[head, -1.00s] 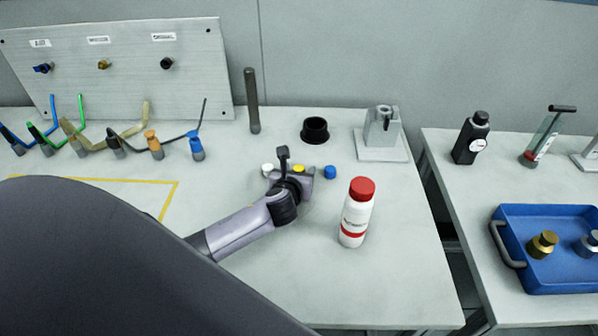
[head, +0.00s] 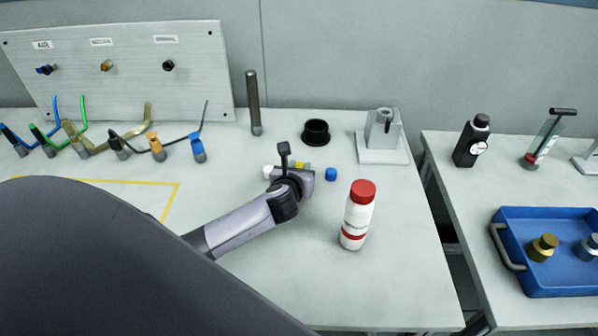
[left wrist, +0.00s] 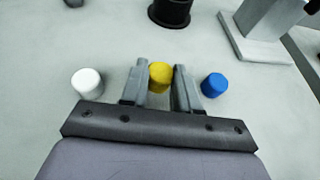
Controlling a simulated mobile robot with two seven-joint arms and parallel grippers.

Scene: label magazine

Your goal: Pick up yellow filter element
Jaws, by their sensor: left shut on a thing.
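The yellow filter element (left wrist: 160,74) is a small cylinder standing between the fingers of my left gripper (left wrist: 160,90) in the left wrist view. The gripper is shut on it, at table height. In the head view only a bit of the yellow filter element (head: 299,165) shows behind my left gripper (head: 299,170). A white filter element (left wrist: 87,81) stands just left of the fingers, and a blue one (left wrist: 214,85) just right. Both also show in the head view, white (head: 268,172) and blue (head: 331,174). My right gripper is not in view.
A white bottle with a red cap (head: 357,215) stands right of my left arm. A black cup (head: 315,132) and a grey fixture (head: 382,150) are behind. Several cables with connectors (head: 157,147) lie left. A blue tray (head: 550,282) is on the right table.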

